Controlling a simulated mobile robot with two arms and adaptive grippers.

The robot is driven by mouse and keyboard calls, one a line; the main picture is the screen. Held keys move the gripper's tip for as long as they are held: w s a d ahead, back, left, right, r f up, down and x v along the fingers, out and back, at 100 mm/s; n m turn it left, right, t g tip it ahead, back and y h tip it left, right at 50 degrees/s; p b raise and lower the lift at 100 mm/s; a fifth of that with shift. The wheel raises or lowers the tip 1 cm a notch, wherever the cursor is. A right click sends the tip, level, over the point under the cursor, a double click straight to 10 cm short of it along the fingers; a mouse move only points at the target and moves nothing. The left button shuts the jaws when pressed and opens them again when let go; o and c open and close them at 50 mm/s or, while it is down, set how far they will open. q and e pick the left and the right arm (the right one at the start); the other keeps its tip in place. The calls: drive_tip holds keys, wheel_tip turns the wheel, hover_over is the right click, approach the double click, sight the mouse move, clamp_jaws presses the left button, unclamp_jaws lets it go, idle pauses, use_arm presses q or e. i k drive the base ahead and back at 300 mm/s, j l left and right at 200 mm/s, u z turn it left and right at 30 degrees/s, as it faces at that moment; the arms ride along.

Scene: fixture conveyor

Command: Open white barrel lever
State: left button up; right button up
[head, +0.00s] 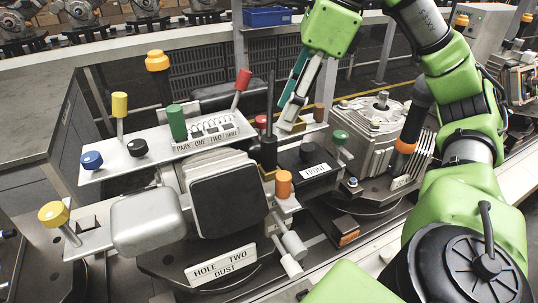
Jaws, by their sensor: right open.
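The fixture carries a pale upper plate (110,168) with several coloured-knob levers. Two whitish barrel-shaped ends (293,246) stick out at its lower right, below an orange knob (283,184); I cannot tell for sure which is the white barrel lever. A label plate reading "HOLE TWO DUST" (221,263) is beside them. My right gripper (287,112) hangs above the fixture's right side, fingers pointing down, open, with nothing seen between them. It is above and apart from the whitish barrels. My left gripper is not in view.
A grey motor-like housing (372,135) is to the right. A blue bin (267,16) sits at the back.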

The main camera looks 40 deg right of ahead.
sight(293, 268)
drive_tip(key=k+j, duration=0.25)
drive_tip(key=k, duration=0.25)
drive_tip(key=k+j, duration=0.2)
drive_tip(key=k, duration=0.25)
drive_tip(key=k+j, duration=0.25)
drive_tip(key=k, duration=0.25)
drive_tip(key=k+j, duration=0.2)
drive_tip(key=k, duration=0.25)
